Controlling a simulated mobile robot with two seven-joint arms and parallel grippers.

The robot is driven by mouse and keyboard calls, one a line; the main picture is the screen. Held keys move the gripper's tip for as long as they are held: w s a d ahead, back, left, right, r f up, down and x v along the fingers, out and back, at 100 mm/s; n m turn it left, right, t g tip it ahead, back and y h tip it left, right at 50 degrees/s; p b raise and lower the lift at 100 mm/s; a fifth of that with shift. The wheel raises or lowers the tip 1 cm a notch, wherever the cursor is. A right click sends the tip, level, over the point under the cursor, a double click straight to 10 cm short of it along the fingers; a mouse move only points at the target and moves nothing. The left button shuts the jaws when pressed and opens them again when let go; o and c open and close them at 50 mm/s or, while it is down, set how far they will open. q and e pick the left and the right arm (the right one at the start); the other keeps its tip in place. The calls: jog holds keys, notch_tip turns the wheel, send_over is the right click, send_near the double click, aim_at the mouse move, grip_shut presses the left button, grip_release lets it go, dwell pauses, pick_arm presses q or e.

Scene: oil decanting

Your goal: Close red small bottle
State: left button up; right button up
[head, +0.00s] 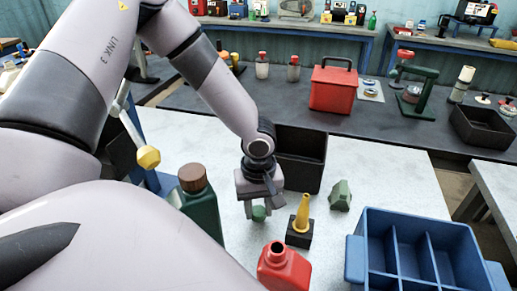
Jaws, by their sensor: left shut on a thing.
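The red small bottle (286,272) stands at the bottom of the head view, near the middle. Its mouth faces up and is open, with no cap on it; its lower part is cut off by the frame. My left gripper (259,204) points down over the pale table, behind and a little left of the red bottle and apart from it. It is shut on a small green round thing (259,214), which looks like a cap; the fingers partly hide it. My right gripper is not in view.
A yellow funnel (302,215) stands on a black block (299,237) beside the gripper. A green bottle with a brown cap (193,178) is left. A green piece (341,196), dark bin (312,178) and blue divided crate (385,217) stand around the pale table (385,165).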

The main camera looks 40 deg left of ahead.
aim_at(259, 211)
pick_arm(q)
notch_tip(259, 211, up, 19)
jog(key=shift+f+p, duration=0.15)
jog(key=shift+p, duration=0.25)
